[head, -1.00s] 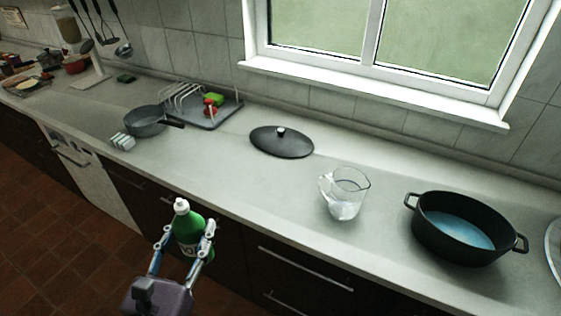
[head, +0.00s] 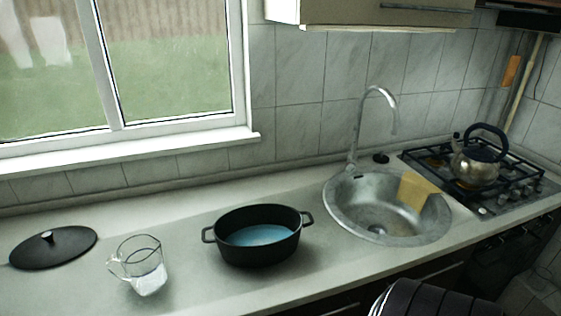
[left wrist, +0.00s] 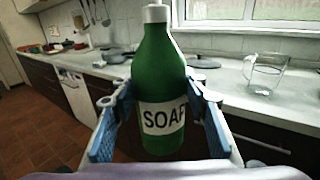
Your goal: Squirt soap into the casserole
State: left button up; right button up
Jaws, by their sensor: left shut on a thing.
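The black oval casserole (head: 258,250) stands on the counter left of the sink, with blue liquid in it and no lid on. Its black lid (head: 54,248) lies flat on the counter at the far left. In the left wrist view, my left gripper (left wrist: 160,108) is shut on the green soap bottle (left wrist: 162,70). The bottle has a white cap and a SOAP label, and stands upright between the fingers, in front of the counter. The head view now shows neither the bottle nor my left gripper. My right gripper is in neither current view.
A glass measuring jug (head: 140,268) with some clear liquid stands between lid and casserole. The round sink (head: 350,215) with a tap (head: 360,130) and a yellow cloth (head: 416,191) is to the right. A kettle (head: 474,163) sits on the gas hob (head: 510,190).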

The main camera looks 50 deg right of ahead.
aim_at(265, 234)
jog(key=k+l+z, duration=0.15)
jog(key=l, duration=0.2)
jog(key=k+l+z, duration=0.2)
jog(key=l, duration=0.2)
jog(key=l+z, duration=0.15)
jog(key=l, duration=0.2)
